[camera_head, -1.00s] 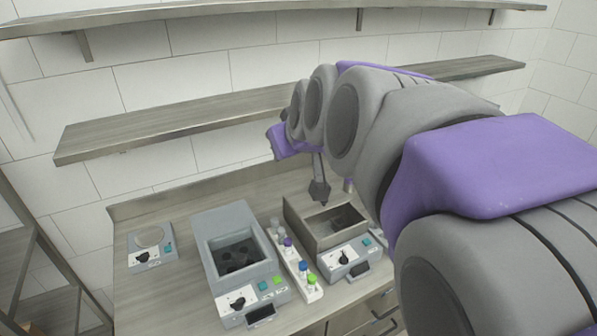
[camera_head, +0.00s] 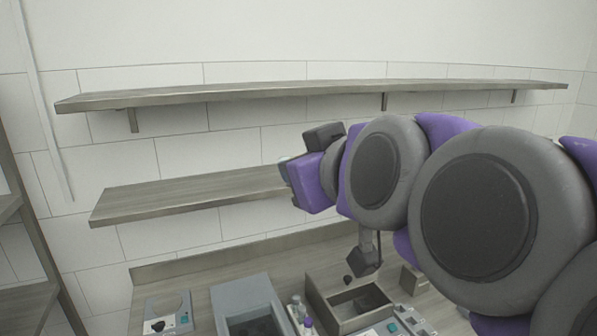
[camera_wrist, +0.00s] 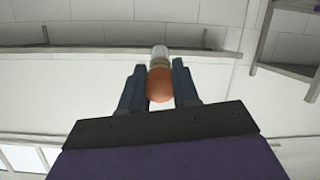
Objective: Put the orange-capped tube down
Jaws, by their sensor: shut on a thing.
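The orange-capped tube (camera_wrist: 159,82) is between the fingers of my gripper (camera_wrist: 159,68) in the wrist view. Its round orange cap faces the camera and its clear, pale body extends away beyond the fingertips. The two dark fingers are closed around it on both sides. In the head view, the purple end of my arm (camera_head: 312,183) is raised in front of the lower wall shelf, well above the counter. The fingers and the held tube cannot be made out clearly there.
A white tube rack (camera_head: 297,317) with several tubes stands between a grey machine (camera_head: 240,296) and an open-topped box device (camera_head: 325,311). A small scale-like device (camera_head: 168,308) is at left. The lower shelf (camera_head: 190,195) and upper shelf (camera_head: 290,92) look bare.

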